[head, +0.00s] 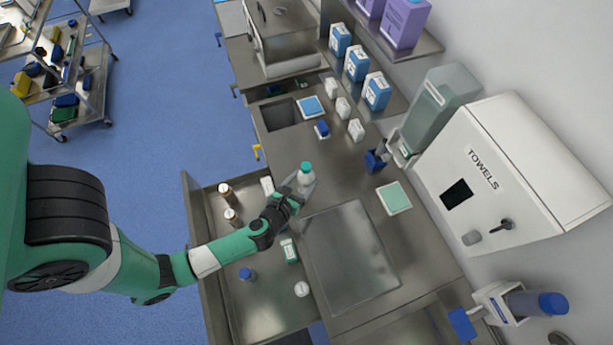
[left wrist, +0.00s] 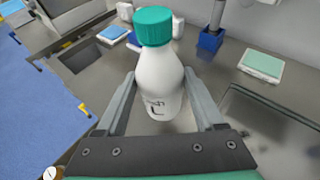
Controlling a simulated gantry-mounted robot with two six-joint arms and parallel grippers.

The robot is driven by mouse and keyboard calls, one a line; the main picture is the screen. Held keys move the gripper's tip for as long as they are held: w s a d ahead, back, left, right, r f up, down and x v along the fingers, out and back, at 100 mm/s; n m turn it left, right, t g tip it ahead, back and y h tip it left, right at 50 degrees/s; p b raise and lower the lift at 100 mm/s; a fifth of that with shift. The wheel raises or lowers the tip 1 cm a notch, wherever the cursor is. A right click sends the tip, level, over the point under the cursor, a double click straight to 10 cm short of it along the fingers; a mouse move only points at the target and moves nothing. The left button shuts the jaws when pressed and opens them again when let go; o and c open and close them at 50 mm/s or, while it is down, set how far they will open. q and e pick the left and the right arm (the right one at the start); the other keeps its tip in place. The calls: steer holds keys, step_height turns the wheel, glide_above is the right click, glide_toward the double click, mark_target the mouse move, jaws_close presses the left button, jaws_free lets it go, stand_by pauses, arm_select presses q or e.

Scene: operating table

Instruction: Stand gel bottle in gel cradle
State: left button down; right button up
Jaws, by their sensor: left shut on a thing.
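A white bottle with a teal cap (head: 306,175), which I take as the gel bottle, is between the fingers of my left gripper (head: 298,187). The gripper is shut on its body, and the cap is up. In the left wrist view, the bottle (left wrist: 158,80) stands between both fingers, with dark lettering partly visible. I cannot tell whether its base touches the steel counter. No cradle is labelled. A small blue holder with a grey post (head: 376,161) stands on the counter to the right; it also shows in the left wrist view (left wrist: 210,40). My right gripper is not in view.
A pale green pad (head: 394,198) lies right of the bottle, beside a recessed steel panel (head: 350,258). An open drawer (head: 222,275) with small bottles is below left. A towel dispenser (head: 510,175) and a bracket with a blue-capped bottle (head: 535,304) are at right.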

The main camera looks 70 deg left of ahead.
mark_target(306, 178)
arm_select(q)
steer(key=a+f, duration=0.1)
steer(key=w+f+b, duration=0.1)
steer(key=a+f, duration=0.1)
steer(key=f, duration=0.1)
steer(key=shift+w+a+f, duration=0.1)
steer(key=shift+w+a, duration=0.25)
steer(key=shift+w, duration=0.05)
step_height(306, 178, down, 4)
steer(key=b, duration=0.2)
steer(key=shift+w+a+r+b, duration=0.1)
steer(key=shift+r+b, duration=0.15)
steer(key=shift+b, duration=0.15)
steer(key=shift+r, duration=0.15)
steer(key=shift+c, duration=2.2)
jaws_free()
steer(key=shift+f, duration=0.2)
steer(key=o, duration=0.4)
steer(key=shift+o, duration=0.2)
steer(key=shift+r, duration=0.15)
